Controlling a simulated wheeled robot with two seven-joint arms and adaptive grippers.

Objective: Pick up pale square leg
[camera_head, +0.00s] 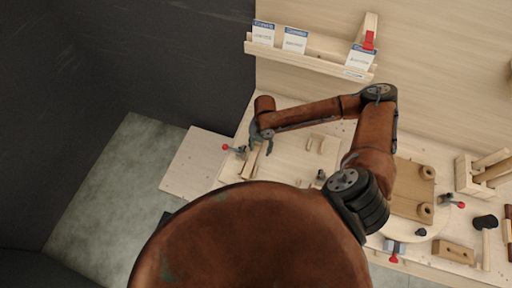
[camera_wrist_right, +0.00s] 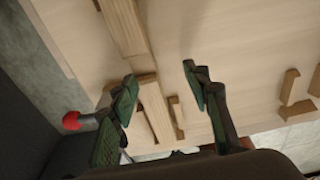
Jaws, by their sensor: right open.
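A pale square leg (camera_wrist_right: 157,112) lies on the bench top in the right wrist view, below and between my fingers. In the head view a pale wooden bar (camera_head: 250,163), apparently the same leg, lies just under my right gripper (camera_head: 262,142). In the wrist view my right gripper (camera_wrist_right: 160,78) is open, its two green-padded fingers apart with nothing held between them. My left gripper is not in view.
A longer wooden beam (camera_wrist_right: 124,25) lies close beyond the leg. A red-knobbed clamp (camera_head: 232,149) stands left of it. Small wooden pieces (camera_head: 315,144) lie to the right. A shelf with cards (camera_head: 310,62) hangs on the back wall. A wooden crate (camera_head: 465,178) stands far right.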

